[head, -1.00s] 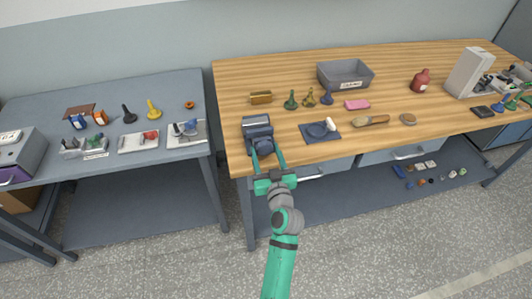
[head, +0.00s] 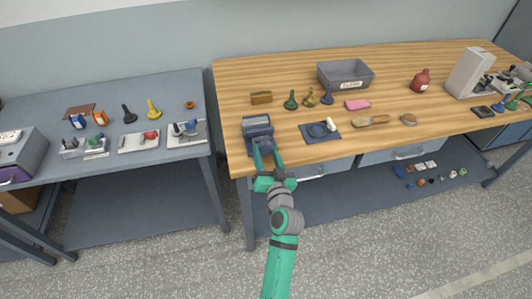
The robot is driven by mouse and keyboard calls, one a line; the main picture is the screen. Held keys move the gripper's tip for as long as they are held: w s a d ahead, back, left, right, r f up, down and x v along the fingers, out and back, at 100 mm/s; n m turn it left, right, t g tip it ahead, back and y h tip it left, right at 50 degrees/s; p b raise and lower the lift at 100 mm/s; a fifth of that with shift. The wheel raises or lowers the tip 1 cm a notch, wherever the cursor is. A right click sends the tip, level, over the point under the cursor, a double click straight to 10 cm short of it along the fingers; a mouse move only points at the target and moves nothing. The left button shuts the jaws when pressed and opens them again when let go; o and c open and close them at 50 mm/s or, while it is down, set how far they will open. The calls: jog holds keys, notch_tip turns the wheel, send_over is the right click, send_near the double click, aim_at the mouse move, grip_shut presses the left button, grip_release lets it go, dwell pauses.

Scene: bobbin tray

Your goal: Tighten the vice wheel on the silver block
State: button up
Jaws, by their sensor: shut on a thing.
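The dark blue-grey vice (head: 257,122) stands at the front left corner of the wooden bench. My gripper (head: 264,146) comes in from the front, low at the vice's near side. Its green fingers are closed in on the vice wheel, which is mostly hidden behind them. I cannot make out the silver block in the vice at this size, and the angle of the wheel does not show.
A blue mat (head: 309,133) with a white cylinder (head: 331,124) lies right of the vice. A grey table (head: 100,170) is at the left, across a gap.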

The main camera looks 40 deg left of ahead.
jog(key=shift+m, duration=0.8)
jog(key=o, duration=1.1)
jog(key=shift+c, duration=0.2)
jog(key=v, duration=1.1)
jog(key=shift+w, duration=0.1)
